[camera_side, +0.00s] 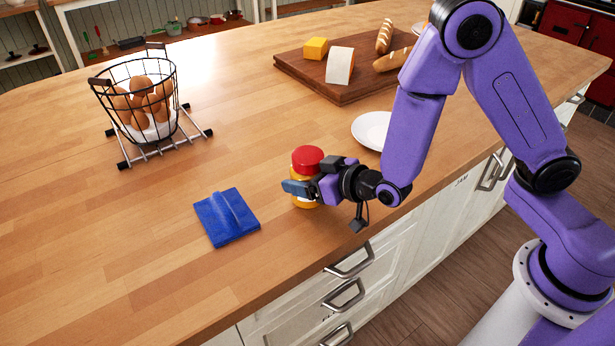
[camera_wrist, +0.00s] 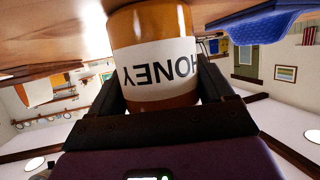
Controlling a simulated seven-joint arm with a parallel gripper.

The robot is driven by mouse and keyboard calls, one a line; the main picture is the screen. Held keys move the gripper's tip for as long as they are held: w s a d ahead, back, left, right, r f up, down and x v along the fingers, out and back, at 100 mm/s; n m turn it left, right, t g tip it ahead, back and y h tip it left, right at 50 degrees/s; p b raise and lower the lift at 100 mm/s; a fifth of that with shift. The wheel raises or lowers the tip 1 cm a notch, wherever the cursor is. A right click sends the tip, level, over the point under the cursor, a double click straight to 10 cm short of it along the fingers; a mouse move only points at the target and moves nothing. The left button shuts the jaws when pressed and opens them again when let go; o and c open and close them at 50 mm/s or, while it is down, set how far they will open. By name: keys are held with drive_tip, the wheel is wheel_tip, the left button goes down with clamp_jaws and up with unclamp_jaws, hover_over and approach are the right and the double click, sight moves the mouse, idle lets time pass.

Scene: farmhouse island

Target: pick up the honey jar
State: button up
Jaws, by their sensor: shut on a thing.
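The honey jar (camera_side: 306,160) has a red lid and an amber body, and it stands upright at the front part of the wooden island top. In the wrist view the jar (camera_wrist: 155,55) fills the space between the fingers, its white HONEY label upside down in the picture. My gripper (camera_side: 303,188) reaches in from the right, low and level, and is shut on the jar's body. In the wrist view the fingers (camera_wrist: 160,92) lie on both sides of the jar.
A folded blue cloth (camera_side: 227,216) lies left of the jar. A white plate (camera_side: 371,131) is behind my gripper. A wooden board (camera_side: 345,92) with bread and cheese is at the back. A wire basket of eggs (camera_side: 140,103) stands on a rack at the left.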

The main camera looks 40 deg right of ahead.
sight(307, 163)
drive_tip(key=shift+r, duration=0.65)
wheel_tip(307, 163, up, 2)
drive_tip(key=shift+r, duration=0.1)
drive_tip(key=w+d+r+v, duration=0.1)
drive_tip(key=v, duration=0.7)
drive_tip(key=r+v, duration=0.2)
drive_tip(key=v, duration=0.6)
drive_tip(key=shift+w+d, duration=0.25)
drive_tip(key=shift+d, duration=0.2)
drive_tip(key=shift+r, duration=0.15)
drive_tip(key=shift+w, duration=0.1)
